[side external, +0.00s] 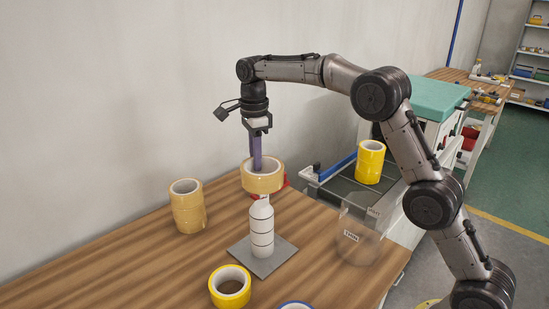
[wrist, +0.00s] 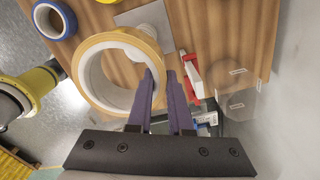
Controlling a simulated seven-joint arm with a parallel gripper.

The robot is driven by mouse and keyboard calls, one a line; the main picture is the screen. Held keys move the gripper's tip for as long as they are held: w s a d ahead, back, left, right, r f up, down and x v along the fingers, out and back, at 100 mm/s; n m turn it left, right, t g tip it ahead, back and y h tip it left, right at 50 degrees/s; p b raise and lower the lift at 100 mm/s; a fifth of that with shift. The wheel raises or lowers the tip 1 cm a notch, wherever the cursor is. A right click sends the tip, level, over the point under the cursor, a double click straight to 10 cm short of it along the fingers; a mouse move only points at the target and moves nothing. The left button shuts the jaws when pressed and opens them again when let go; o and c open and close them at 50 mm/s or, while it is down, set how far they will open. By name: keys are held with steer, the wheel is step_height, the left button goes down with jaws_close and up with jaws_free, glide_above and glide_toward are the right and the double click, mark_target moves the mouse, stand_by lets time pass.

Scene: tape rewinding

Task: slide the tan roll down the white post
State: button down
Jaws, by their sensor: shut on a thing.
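The tan roll (side external: 262,180) hangs level in my gripper (side external: 257,165), just above the top of the white post (side external: 262,230). My purple fingers are shut on the roll's wall, one finger inside its hole. In the wrist view the tan roll (wrist: 92,75) lies left of my gripper (wrist: 163,78), and bare wood and grey floor show through its hole. The post stands upright on a grey square plate (side external: 281,258); the wrist view shows only part of the plate (wrist: 138,14). I cannot tell exactly how well the roll lines up with the post.
A stack of tan rolls (side external: 188,212) stands left on the wooden table (side external: 130,270). A yellow roll (side external: 230,294) and a blue roll (wrist: 38,20) lie near the front.

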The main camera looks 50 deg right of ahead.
steer(key=shift+w+a+f, duration=0.1)
steer(key=shift+w+f, duration=0.05)
steer(key=shift+f, duration=0.65)
steer(key=shift+w+a+f, duration=0.1)
steer(key=shift+f, duration=1.85)
steer(key=shift+f, duration=1.5)
steer(key=c, duration=0.8)
jaws_free()
steer(key=shift+s, duration=0.1)
steer(key=shift+c, duration=0.6)
steer(key=shift+o, duration=1.1)
steer(key=shift+f, duration=0.1)
steer(key=shift+r, duration=3.6)
